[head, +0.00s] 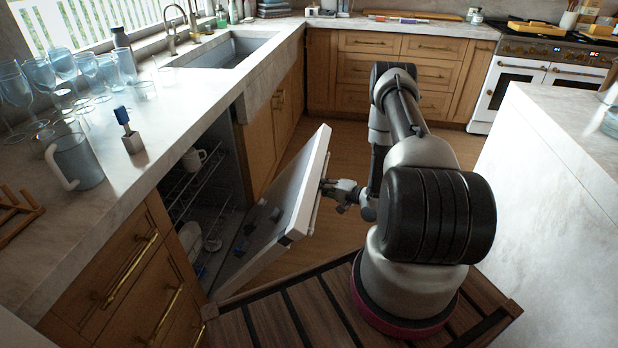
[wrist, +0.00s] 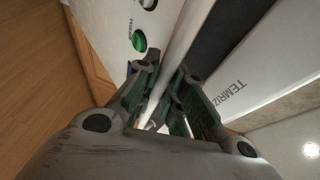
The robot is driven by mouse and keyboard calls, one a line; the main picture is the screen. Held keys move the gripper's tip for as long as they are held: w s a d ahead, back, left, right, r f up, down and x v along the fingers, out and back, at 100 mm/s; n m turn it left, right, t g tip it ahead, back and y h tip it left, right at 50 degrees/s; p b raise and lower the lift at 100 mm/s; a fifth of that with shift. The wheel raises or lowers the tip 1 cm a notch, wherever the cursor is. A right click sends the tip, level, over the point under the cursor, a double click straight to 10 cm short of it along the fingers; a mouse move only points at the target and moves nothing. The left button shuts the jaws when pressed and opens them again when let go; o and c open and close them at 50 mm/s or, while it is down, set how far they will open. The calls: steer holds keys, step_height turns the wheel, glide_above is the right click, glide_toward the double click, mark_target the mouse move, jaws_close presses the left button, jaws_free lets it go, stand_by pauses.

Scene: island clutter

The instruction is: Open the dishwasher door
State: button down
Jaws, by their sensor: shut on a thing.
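The dishwasher door (head: 284,205) stands partly open in the head view, tilted outward from the cabinet opening under the left counter. Its inner face and white edge show. My gripper (head: 326,188) is at the door's outer side, near the upper part. In the wrist view the fingers of my gripper (wrist: 160,105) are shut around the long pale handle bar (wrist: 178,62) of the door. A green button (wrist: 139,41) and printed lettering show on the white door surface there.
Glasses (head: 88,67), a pitcher (head: 74,161) and a brush in a holder (head: 131,137) stand on the left counter (head: 180,100). A white island (head: 560,180) stands on the right. Wooden floor (head: 335,150) is open beyond the door.

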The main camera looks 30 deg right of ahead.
steer(key=shift+s+d+f, duration=0.2)
steer(key=shift+d+f, duration=0.25)
steer(key=shift+d, duration=0.1)
steer(key=c, duration=1.6)
jaws_free()
steer(key=shift+w, duration=0.15)
steer(key=shift+c, duration=0.2)
steer(key=v, duration=1.2)
steer(key=shift+c, duration=0.2)
